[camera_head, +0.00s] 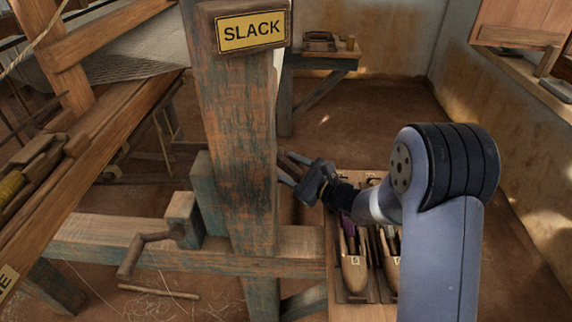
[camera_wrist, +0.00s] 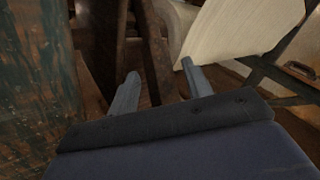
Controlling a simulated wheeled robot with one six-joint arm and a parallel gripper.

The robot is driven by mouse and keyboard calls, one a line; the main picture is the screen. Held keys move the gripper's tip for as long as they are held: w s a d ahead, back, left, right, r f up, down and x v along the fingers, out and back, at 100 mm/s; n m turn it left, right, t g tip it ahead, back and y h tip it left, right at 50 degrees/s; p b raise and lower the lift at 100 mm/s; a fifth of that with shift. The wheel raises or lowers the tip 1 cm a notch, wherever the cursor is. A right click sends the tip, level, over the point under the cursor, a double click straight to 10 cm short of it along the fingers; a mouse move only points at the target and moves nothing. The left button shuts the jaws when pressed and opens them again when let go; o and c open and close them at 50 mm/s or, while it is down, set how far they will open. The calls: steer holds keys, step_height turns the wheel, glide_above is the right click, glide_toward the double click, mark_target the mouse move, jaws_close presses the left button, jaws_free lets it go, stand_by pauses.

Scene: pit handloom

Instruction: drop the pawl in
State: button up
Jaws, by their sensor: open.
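My gripper (camera_head: 283,168) is just right of the upright post (camera_head: 238,130) with the yellow SLACK sign (camera_head: 251,32). Its fingers point left, and the post hides what lies beyond them. In the wrist view my gripper (camera_wrist: 160,68) is open, its two grey fingers apart with nothing held between them. Dark brown wooden parts (camera_wrist: 108,40) lie beyond the fingertips, and pale cloth (camera_wrist: 235,35) shows at upper right. I cannot make out the pawl for certain in either view; it may be hidden behind the post or lost in the dark wood.
A crank handle (camera_head: 148,250) sits on the low beam (camera_head: 95,236), left of the post. A tray (camera_head: 338,290) with wooden shuttles (camera_head: 354,272) lies below my arm. The post fills the left of the wrist view (camera_wrist: 35,90). Floor at right (camera_head: 520,235) is clear.

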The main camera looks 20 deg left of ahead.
steer(key=shift+x, duration=0.85)
steer(key=shift+c, duration=0.4)
jaws_close()
